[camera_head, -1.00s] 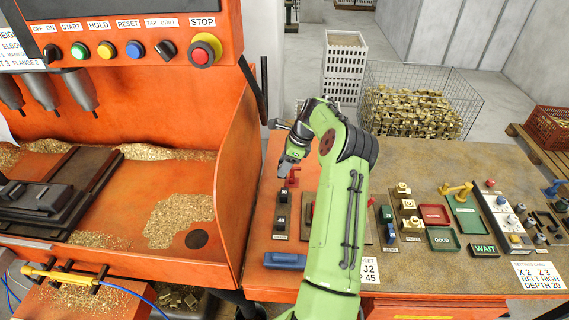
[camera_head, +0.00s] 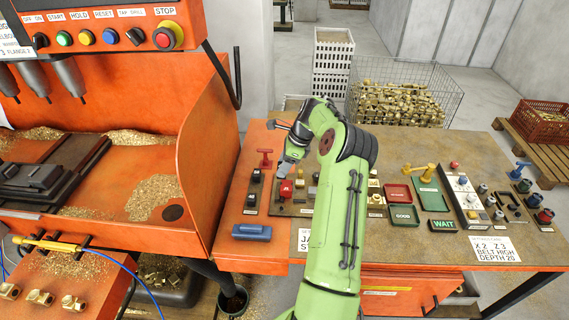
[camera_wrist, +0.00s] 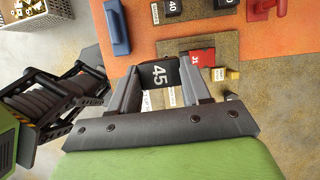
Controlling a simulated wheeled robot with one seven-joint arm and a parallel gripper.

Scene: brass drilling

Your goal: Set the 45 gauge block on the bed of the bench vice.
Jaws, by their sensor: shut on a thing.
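The 45 gauge block (camera_wrist: 160,76) is a black block with a white "45" on its face. In the wrist view it sits between the fingers of my gripper (camera_wrist: 159,84), which is shut on it. In the head view my gripper (camera_head: 291,168) is over the bench, close to a red block (camera_head: 286,190) on a dark plate; the 45 block cannot be made out there. The red block also shows in the wrist view (camera_wrist: 202,58), beside my right finger. I cannot pick out the bench vice with certainty; my arm hides part of the bench.
Black blocks (camera_head: 251,199) stand on a strip left of my gripper, near a red-handled piece (camera_head: 265,158). A blue bar (camera_head: 251,232) lies at the bench's front left. Trays (camera_head: 403,215) and small parts lie right of my arm. The orange machine wall (camera_head: 208,170) stands left.

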